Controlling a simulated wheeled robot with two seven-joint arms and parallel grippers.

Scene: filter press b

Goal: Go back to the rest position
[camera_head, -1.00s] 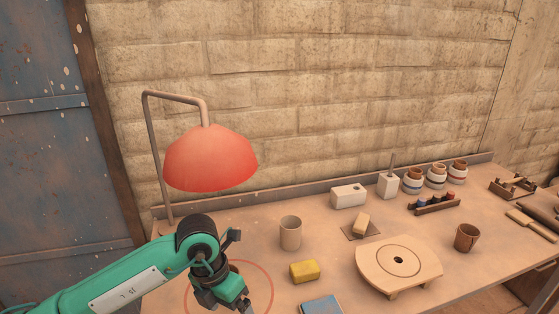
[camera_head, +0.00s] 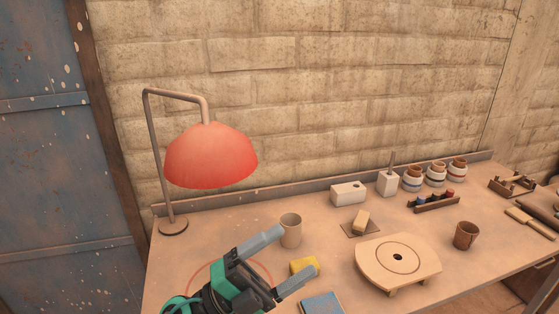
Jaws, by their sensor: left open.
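My left gripper (camera_head: 286,262) is at the bottom centre-left of the head view, with its two grey fingers spread apart and nothing between them. It is over the front left of the table, above a red ring marked on the tabletop (camera_head: 195,270). One finger shows near the beige cup (camera_head: 291,231), the other just in front of the yellow block (camera_head: 304,265); I cannot tell whether either touches. The block is partly hidden. My right gripper is out of view.
A red lamp (camera_head: 210,157) stands at the back left. A round-holed wooden board (camera_head: 398,258) and brown cup (camera_head: 466,235) are to the right. A blue book-like item (camera_head: 321,304) lies at the front edge. White blocks and several jars (camera_head: 435,174) line the back.

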